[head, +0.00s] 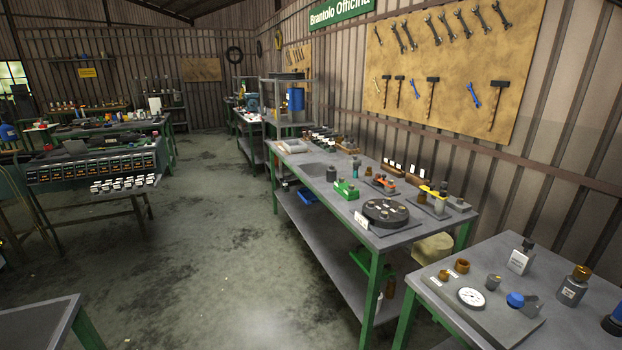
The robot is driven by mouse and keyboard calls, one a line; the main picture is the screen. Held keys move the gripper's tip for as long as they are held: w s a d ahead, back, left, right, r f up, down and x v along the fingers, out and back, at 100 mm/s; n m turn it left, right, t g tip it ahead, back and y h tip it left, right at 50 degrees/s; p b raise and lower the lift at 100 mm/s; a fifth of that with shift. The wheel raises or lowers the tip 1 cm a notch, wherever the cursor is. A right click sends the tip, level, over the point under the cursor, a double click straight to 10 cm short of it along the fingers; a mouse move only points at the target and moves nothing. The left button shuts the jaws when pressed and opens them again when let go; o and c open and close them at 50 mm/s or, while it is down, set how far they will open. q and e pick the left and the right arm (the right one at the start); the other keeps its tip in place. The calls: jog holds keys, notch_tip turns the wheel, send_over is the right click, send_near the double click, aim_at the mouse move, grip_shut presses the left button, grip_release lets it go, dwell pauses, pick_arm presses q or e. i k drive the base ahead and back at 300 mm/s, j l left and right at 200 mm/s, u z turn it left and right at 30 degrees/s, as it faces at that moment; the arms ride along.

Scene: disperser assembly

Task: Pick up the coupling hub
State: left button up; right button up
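I cannot tell for certain which part is the coupling hub. On the near right bench (570,335), a grey board (485,318) holds two small brown ring-like parts (462,266), a small grey cylindrical part (493,282), a white round dial (471,297), a blue-topped part (515,299) and a grey angled piece (532,305). On the longer bench behind, a dark round disc (386,211) with small parts on it lies on a flat plate. Neither of my grippers is in view.
The long green-legged bench (320,172) also carries a green block (346,189) and a yellow-topped fixture (433,190). The floor (215,250) left of the benches is open.

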aim_at(332, 174)
jog(key=i+u, duration=0.65)
jog(key=i, duration=0.15)
jog(key=i+u, duration=0.15)
jog(key=i, duration=0.65)
jog(key=i+z, duration=0.3)
jog(key=i, duration=0.5)
jog(key=i+z, duration=0.3)
jog(key=z, duration=0.15)
jog(key=i+j+z, duration=0.1)
jog(key=i+z, duration=0.7)
jog(key=z, duration=0.25)
